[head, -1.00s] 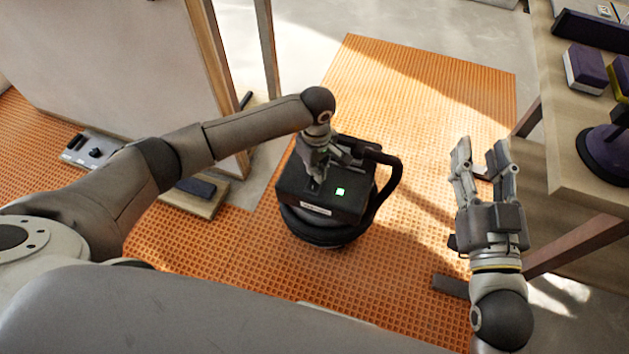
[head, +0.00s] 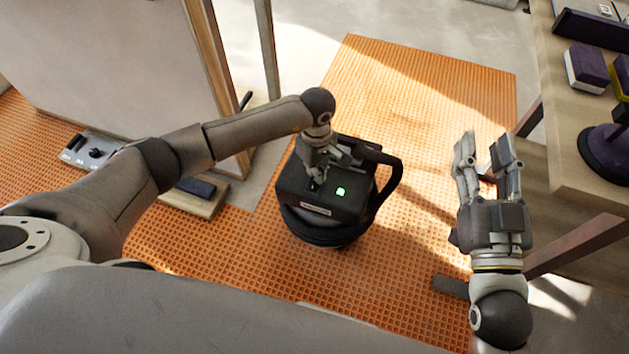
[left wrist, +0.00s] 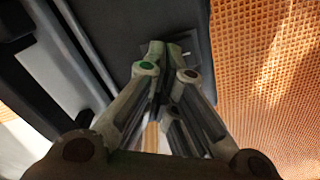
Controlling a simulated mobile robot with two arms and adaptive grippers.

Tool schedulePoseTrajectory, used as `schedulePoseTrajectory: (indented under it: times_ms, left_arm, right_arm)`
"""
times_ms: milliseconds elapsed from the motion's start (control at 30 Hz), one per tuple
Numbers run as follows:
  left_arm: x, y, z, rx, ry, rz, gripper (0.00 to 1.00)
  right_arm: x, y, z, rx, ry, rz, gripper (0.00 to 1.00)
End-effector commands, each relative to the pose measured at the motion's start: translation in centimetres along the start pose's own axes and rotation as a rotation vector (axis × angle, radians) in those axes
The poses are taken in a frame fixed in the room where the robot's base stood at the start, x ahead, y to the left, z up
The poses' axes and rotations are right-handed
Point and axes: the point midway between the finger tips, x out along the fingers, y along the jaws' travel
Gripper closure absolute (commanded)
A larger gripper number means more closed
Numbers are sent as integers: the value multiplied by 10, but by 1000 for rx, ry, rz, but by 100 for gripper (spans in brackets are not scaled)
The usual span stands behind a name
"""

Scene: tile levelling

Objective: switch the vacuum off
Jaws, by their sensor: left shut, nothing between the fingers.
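The vacuum (head: 325,208) is a dark box-shaped unit with a black hose, standing on the orange mat. A green light (head: 341,191) glows on its top. My left gripper (head: 315,184) is shut and empty, pointing down with its fingertips at the vacuum's top, left of the light. In the left wrist view the shut fingers (left wrist: 165,55) meet the dark top (left wrist: 120,35) near a small grey plate (left wrist: 184,48). The fingers hide part of that plate, and I cannot tell whether they touch it. My right gripper (head: 483,150) is open and empty, right of the vacuum.
The orange waffle mat (head: 420,90) covers much of the floor. A wooden table (head: 575,150) with purple-and-white blocks (head: 585,68) stands at the right. A large pale panel (head: 130,60) stands at the left. A grey box with a knob (head: 95,153) lies near it.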

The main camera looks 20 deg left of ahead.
Motion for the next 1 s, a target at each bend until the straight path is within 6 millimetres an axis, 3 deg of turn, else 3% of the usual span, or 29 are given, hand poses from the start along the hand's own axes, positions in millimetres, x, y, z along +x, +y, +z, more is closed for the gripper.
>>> schedulePoseTrajectory:
  times_ms: [1000]
  left_arm:
    - [4,0,0,0,0,0,100]
  right_arm:
    - [1,-2,-16,2,89,-5,60]
